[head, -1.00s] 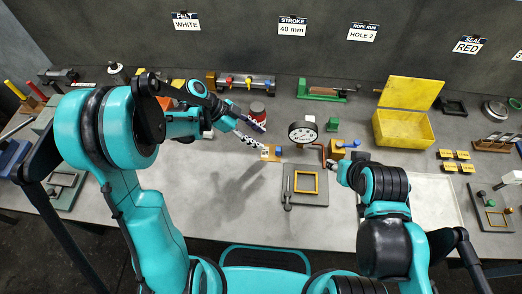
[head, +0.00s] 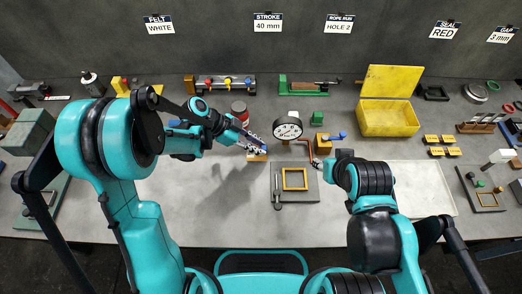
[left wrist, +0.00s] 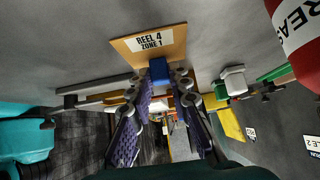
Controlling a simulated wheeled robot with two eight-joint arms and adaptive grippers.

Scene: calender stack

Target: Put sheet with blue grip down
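A small tan plate (head: 257,158) with a white label reading "REEL 4 ZONE 1" is at the tip of my left gripper (head: 260,148) in the head view. The plate (left wrist: 175,45) is close ahead in the left wrist view, with a blue grip block (left wrist: 158,71) at its near edge. My left gripper (left wrist: 165,78) has its fingertips close on both sides of this blue grip and appears shut on it. I cannot tell whether the plate touches the table.
A round dial gauge (head: 288,128) stands to the right of the plate. A grey board with a yellow frame (head: 294,180) lies in front right. A red-and-white can (head: 240,112) stands behind. An open yellow box (head: 389,118) is farther right. The table front left of the grey board is clear.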

